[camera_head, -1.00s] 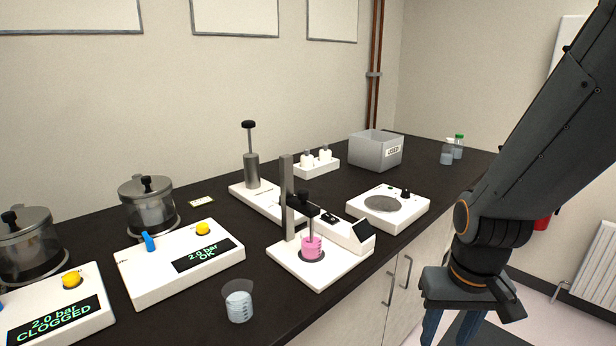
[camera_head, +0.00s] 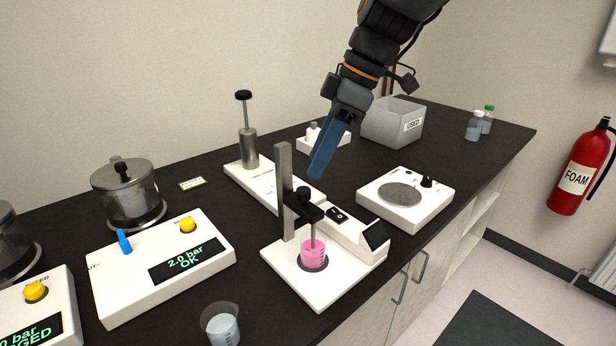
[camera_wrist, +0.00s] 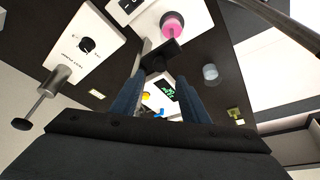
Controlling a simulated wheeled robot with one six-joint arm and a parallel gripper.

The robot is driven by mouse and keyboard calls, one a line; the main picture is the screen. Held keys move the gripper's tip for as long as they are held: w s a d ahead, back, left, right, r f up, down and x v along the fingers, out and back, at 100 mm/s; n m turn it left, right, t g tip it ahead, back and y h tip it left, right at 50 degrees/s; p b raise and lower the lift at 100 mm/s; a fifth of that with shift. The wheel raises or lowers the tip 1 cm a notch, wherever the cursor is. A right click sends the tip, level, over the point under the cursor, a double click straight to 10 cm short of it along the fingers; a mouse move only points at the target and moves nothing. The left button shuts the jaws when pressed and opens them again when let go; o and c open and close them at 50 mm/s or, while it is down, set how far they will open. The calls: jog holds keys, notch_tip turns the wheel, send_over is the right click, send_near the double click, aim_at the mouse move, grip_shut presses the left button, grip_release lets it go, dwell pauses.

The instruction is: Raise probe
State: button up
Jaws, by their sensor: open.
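The probe stand has a grey post (camera_head: 286,190) on a white base (camera_head: 318,288). Its black probe holder (camera_head: 304,204) has a knob on top, and the probe goes down into a small vessel of pink liquid (camera_head: 314,254). My gripper (camera_head: 318,172) is above and behind the stand, pointing down, apart from the holder. In the wrist view my gripper (camera_wrist: 165,105) has its two blue fingers apart with nothing held between them. The black holder (camera_wrist: 160,55) shows just beyond the fingertips there, with the pink vessel (camera_wrist: 172,25) above it.
A hotplate (camera_head: 404,200) stands right of the probe stand. A pump with a tall plunger (camera_head: 248,135) stands behind it. A pressure box reading 2.0 bar OK (camera_head: 165,262) is at left, a beaker (camera_head: 222,328) in front. A grey USED bin (camera_head: 392,122) is at the back.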

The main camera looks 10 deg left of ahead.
aim_at(304, 189)
jog(key=shift+d+p+x, duration=0.2)
jog(key=shift+p+x, duration=0.7)
jog(key=shift+x, duration=2.6)
jog(key=shift+f, duration=0.1)
grip_shut()
